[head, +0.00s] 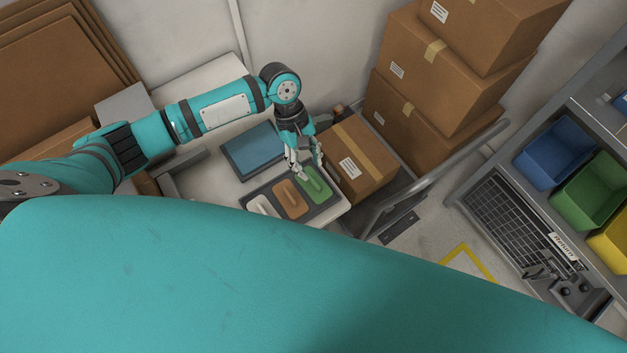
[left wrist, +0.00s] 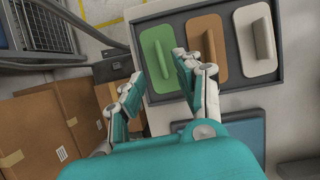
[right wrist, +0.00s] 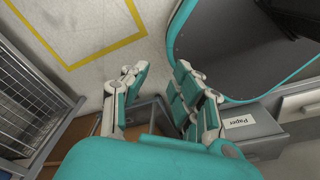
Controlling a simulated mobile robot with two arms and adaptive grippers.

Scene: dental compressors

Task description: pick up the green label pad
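The green label pad (head: 319,188) lies in the right-hand slot of a dark tray (head: 331,205) on a light table. It has a raised green grip bar and also shows in the left wrist view (left wrist: 152,42). My left gripper (head: 304,171) points down over the pad. In the left wrist view my left gripper (left wrist: 158,72) is open, its fingers apart on either side of the pad's near part. I cannot tell whether they touch it. My right gripper (right wrist: 160,80) is open and empty, away from the tray; the head view does not show it.
An orange pad (head: 290,198) and a beige pad (head: 263,206) lie beside the green one. A blue flat panel (head: 252,150) is behind the tray. A cardboard box (head: 356,160) stands close on the right. A grey bin labelled Paper (right wrist: 250,128) is near my right gripper.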

